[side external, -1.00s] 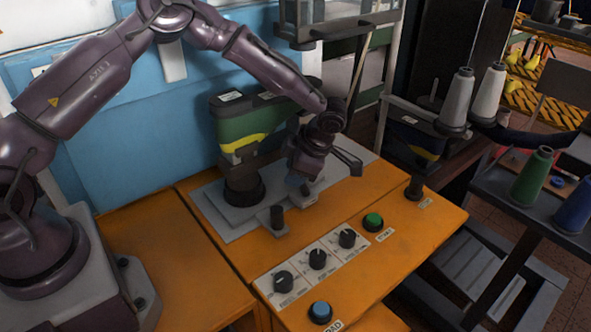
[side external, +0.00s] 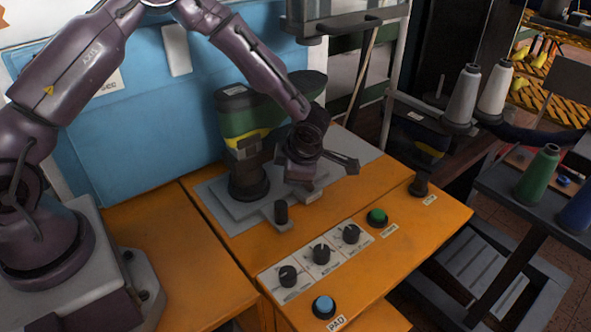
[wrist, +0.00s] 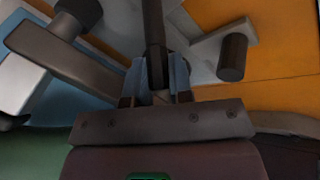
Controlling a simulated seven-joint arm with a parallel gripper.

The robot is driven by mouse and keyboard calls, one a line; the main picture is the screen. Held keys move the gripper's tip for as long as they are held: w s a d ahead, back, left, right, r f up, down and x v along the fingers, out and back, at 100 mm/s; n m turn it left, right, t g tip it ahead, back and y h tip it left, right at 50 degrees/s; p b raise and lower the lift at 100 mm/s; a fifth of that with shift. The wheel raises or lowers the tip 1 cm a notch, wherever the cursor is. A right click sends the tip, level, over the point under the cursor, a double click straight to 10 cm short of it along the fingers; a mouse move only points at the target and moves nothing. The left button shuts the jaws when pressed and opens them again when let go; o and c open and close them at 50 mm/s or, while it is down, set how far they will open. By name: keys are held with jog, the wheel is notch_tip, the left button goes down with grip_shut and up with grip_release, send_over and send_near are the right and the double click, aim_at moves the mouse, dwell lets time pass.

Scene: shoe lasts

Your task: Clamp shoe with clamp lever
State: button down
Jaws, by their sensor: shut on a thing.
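The shoe (side external: 235,118) is green with a yellow band, on a dark post over a grey plate, in the side external view. My gripper (side external: 304,186) is low over the plate, right of the post, and the forearm hides part of the shoe. In the wrist view my gripper's bluish fingers (wrist: 158,82) are closed around a dark rod, which I take as the clamp lever (wrist: 154,35). A dark arm-like piece (side external: 340,160) juts right beside my gripper; I cannot tell whether it belongs to the lever. The fingertip contact is hidden in the side external view.
A bracket with an upright black knob (side external: 281,211) stands close in front; it also shows in the wrist view (wrist: 232,57). Dials (side external: 320,254), a green button (side external: 377,217) and a blue button (side external: 323,306) sit on the orange panel. Thread cones (side external: 462,97) stand at right.

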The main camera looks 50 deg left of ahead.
jog(key=shift+a, duration=0.25)
jog(key=c, duration=1)
grip_release()
jog(key=shift+d, duration=0.1)
jog(key=v, duration=1.3)
jog(key=shift+d+f, duration=0.1)
